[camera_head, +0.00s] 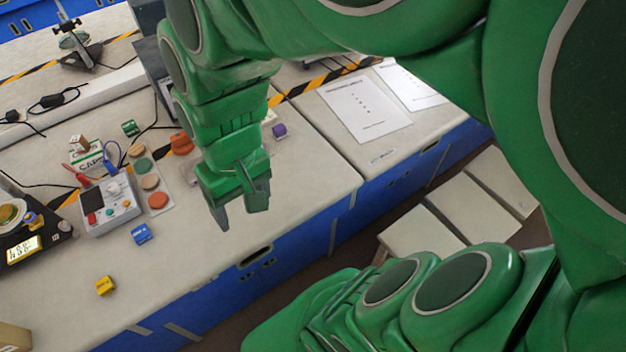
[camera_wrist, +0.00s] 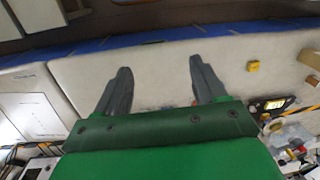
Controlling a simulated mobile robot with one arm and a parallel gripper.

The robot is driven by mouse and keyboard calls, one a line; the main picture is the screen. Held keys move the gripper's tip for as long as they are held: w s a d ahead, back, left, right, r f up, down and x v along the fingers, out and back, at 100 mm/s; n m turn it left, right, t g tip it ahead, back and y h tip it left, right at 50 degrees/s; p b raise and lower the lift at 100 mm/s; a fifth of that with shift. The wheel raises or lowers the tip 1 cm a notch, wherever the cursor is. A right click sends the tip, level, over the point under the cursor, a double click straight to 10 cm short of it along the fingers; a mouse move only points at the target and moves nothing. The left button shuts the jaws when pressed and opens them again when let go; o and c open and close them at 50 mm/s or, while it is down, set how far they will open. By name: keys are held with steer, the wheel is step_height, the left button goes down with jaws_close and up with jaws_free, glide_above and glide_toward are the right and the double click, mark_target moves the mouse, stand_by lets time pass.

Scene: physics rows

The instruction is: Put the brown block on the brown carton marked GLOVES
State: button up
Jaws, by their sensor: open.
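A small brown block (camera_head: 79,143) with a pale face sits at the back left in the head view, by a white and green box lettered CAPS (camera_head: 87,160). I cannot tell if it rests on that box. A tan carton (camera_head: 13,338) is cut off at the bottom left corner; no GLOVES marking is readable. A pale box at the right edge of the wrist view (camera_wrist: 311,59) may be the same carton. My gripper (camera_head: 240,212) is open and empty above the bench's front edge, right of the block. Its two fingers are apart in the wrist view (camera_wrist: 160,70).
A yellow block (camera_head: 105,286) and a blue block (camera_head: 141,234) lie on the bench (camera_head: 190,265). A control box (camera_head: 110,207) with buttons, coloured discs (camera_head: 158,201), an orange object (camera_head: 181,144) and a purple block (camera_head: 279,131) stand behind. The front middle is mostly clear.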

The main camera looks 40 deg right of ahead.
steer(key=s+d+r+m+g+h, duration=0.1)
steer(key=s+d, duration=0.4)
steer(key=s, duration=0.1)
steer(key=shift+s+d+r, duration=0.2)
steer(key=shift+d+r, duration=0.1)
steer(key=shift+r, duration=0.05)
